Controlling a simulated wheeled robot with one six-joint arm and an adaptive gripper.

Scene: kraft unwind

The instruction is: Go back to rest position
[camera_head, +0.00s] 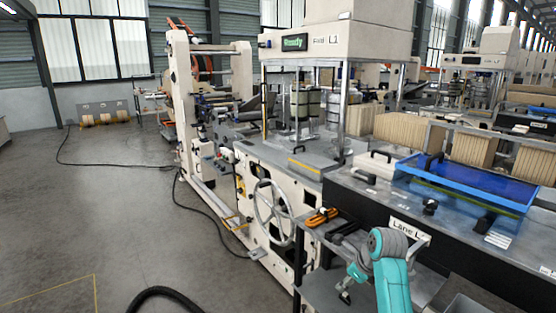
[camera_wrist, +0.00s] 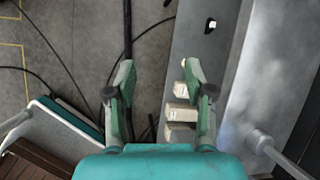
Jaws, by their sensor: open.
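My gripper (camera_wrist: 160,88) is open in the wrist view, with its two green-grey fingers apart. Nothing is held between the fingers. It points down past the side of a grey metal surface (camera_wrist: 202,50), with floor and cables beyond it. In the head view my teal arm is at the lower right, and my gripper (camera_head: 345,292) hangs small and dark beside it, near the front of the machine. Its fingertips are hard to make out there.
A white machine with a handwheel (camera_head: 273,211) stands left of my arm. A bench with a "Lane L" label (camera_head: 408,230) and a blue tray (camera_head: 470,180) lies right. Orange-handled tools (camera_head: 321,217) lie nearby. A black hose (camera_head: 165,292) and cables cross the otherwise open floor at left.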

